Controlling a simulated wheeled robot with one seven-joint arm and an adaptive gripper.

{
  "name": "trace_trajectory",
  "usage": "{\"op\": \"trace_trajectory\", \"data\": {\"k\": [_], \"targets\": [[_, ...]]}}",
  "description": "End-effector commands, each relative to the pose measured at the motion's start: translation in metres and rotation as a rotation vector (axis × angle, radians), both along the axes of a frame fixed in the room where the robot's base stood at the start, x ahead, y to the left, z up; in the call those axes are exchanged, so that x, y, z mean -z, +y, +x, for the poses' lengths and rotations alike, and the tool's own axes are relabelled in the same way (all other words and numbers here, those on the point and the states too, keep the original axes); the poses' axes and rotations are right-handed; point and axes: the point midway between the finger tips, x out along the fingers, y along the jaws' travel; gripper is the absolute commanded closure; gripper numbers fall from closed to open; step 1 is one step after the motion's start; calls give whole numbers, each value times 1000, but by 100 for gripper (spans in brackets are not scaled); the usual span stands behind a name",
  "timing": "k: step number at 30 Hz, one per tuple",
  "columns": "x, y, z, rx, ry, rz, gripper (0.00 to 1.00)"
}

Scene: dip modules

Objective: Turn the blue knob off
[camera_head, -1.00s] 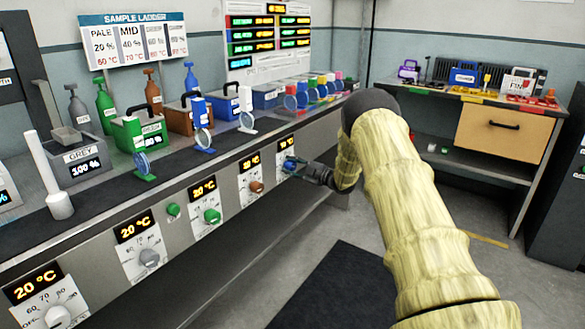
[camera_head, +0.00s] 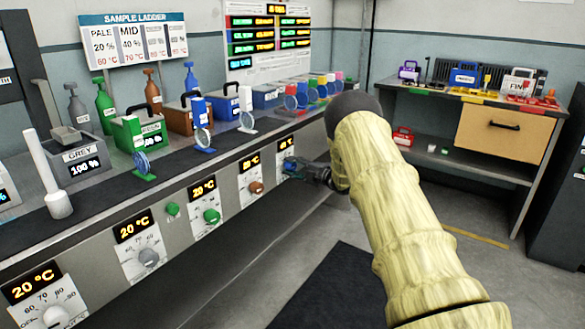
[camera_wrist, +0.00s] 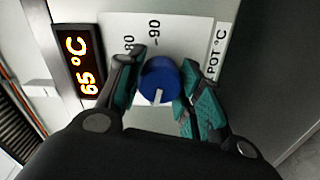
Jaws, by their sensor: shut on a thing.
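The blue knob (camera_wrist: 159,82) sits on a white dial plate (camera_wrist: 184,32) in the wrist view, with a pale pointer line on its face. The display (camera_wrist: 80,62) beside it reads 65 °C. My gripper (camera_wrist: 160,88) has its two green-padded fingers on either side of the knob, shut on it. In the head view the blue knob (camera_head: 289,165) is small, at the far end of the row of dials on the bench front. My gripper (camera_head: 310,172) reaches it from the right. The knob's lower side is partly hidden in the wrist view.
Along the bench front are a brown knob (camera_head: 256,187), a green knob (camera_head: 212,216) and grey knobs (camera_head: 148,257). Bottles, coloured boxes and round lenses stand on the bench top. A side table (camera_head: 440,90) stands at the back right.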

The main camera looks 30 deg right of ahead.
Motion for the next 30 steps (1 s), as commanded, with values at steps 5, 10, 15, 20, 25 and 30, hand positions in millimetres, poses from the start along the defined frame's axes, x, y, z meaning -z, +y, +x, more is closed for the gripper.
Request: {"op": "trace_trajectory", "data": {"k": [5,10,15,20,25,30], "targets": [[1,-1,-1,0,2,-1,62],[1,0,0,0,2,0,42],[1,1,0,-1,2,0,42],[1,-1,-3,0,1,1,42],[1,-8,-19,1,4,1,42],[1,-20,-47,0,3,1,42]]}}
